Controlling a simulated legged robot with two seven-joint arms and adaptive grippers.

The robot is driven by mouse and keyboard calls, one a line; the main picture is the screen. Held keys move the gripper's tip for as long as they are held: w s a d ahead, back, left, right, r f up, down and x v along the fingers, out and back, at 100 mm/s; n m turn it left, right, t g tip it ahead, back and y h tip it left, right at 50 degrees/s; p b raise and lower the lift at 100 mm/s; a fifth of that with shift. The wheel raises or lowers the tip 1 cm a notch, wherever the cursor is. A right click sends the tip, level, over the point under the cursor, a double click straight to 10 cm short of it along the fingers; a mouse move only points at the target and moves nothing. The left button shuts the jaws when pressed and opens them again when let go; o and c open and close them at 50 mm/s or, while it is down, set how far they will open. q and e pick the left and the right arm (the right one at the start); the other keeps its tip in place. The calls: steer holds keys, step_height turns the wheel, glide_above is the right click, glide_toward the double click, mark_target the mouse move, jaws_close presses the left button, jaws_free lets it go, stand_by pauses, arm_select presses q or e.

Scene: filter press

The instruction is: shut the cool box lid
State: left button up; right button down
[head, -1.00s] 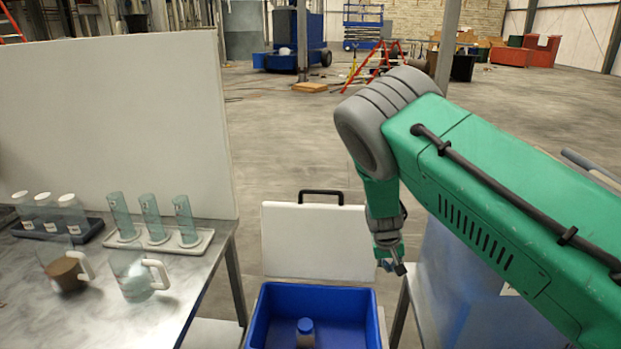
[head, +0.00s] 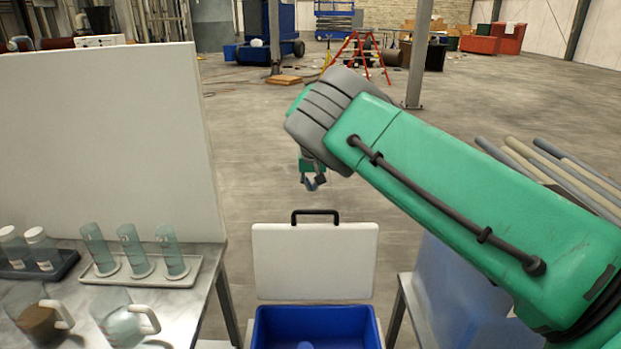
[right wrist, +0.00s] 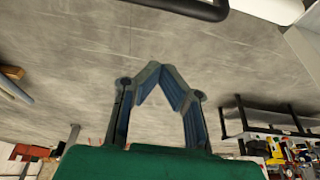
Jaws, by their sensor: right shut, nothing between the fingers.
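The cool box is a blue bin (head: 316,316) low between two tables, with its white lid (head: 315,262) standing upright, open, at its far edge. A black handle (head: 315,213) sits on the lid's top edge. A rounded object, partly cut off by the picture's edge, is inside the box. My right gripper (head: 314,184) is shut and empty, above the lid's top edge and apart from the handle. In the right wrist view its fingertips (right wrist: 157,66) meet, and the dark handle (right wrist: 188,8) shows at the top. My left gripper is not in view.
A metal table (head: 185,302) at left carries clear cylinders on a tray (head: 155,272), beakers, and white-capped jars. A white panel (head: 110,145) stands behind them. A translucent blue container (head: 455,300) stands at right. The floor beyond the lid is clear.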

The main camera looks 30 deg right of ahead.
steer(key=x, duration=0.6)
steer(key=s+a+p, duration=0.2)
steer(key=s, duration=0.1)
steer(key=shift+s+a+r+p, duration=0.15)
steer(key=shift+r+p, duration=0.2)
steer(key=shift+p, duration=0.05)
steer(key=shift+d+f, duration=0.15)
steer(key=shift+d, duration=0.1)
